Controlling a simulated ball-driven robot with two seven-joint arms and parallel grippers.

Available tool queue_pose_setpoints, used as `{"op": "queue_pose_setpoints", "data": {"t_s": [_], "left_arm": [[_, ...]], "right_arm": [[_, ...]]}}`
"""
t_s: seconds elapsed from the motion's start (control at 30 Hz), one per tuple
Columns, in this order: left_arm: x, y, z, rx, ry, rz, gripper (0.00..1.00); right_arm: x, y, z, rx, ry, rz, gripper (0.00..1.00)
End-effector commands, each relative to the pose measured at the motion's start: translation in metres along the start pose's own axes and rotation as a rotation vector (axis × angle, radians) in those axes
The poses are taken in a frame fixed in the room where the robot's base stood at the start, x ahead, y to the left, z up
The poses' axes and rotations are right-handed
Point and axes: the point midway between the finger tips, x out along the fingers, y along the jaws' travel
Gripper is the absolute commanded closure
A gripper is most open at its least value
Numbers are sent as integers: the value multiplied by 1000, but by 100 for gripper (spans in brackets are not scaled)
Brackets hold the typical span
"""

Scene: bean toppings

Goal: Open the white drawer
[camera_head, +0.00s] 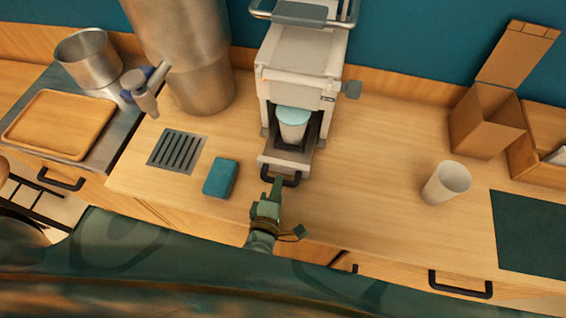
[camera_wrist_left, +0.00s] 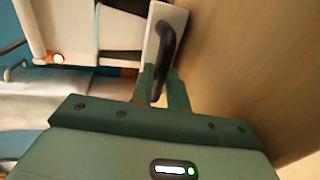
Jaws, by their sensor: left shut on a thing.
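The white drawer (camera_head: 272,161) is at the bottom front of a white machine (camera_head: 300,68) on the wooden counter. Its front stands out from the machine body, and a gap shows behind it. The drawer has a black handle (camera_head: 294,180). In the left wrist view, the black handle (camera_wrist_left: 166,42) is on the pale drawer front (camera_wrist_left: 151,30). My left gripper (camera_head: 277,184) is shut on the handle; its green fingers (camera_wrist_left: 162,88) are on either side of the handle's lower end. My right gripper is not in view.
A teal-topped cup (camera_head: 293,122) stands in the machine's opening. A teal block (camera_head: 220,179) and a drain grate (camera_head: 177,151) lie to the left. A white cup (camera_head: 446,182) and cardboard boxes (camera_head: 485,120) stand to the right. Counter between the machine and white cup is clear.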

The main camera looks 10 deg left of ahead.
Motion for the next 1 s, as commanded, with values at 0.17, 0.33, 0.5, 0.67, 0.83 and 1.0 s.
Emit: {"op": "queue_pose_setpoints", "data": {"t_s": [0.17, 0.33, 0.5, 0.67, 0.83, 1.0], "left_arm": [[-46, -10, 0, 1, -2, -5, 100], [-81, -18, 0, 0, -2, -5, 100], [-104, -23, 0, 1, -2, -3, 100], [-116, -26, 0, 0, -2, -1, 100], [-121, -27, 0, 1, -2, -2, 100], [-121, -27, 0, 1, -2, -2, 100]], "right_arm": [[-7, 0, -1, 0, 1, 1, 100], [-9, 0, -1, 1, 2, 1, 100], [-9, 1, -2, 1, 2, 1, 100], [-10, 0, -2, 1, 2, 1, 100], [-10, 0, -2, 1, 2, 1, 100], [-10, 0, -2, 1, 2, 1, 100]]}}
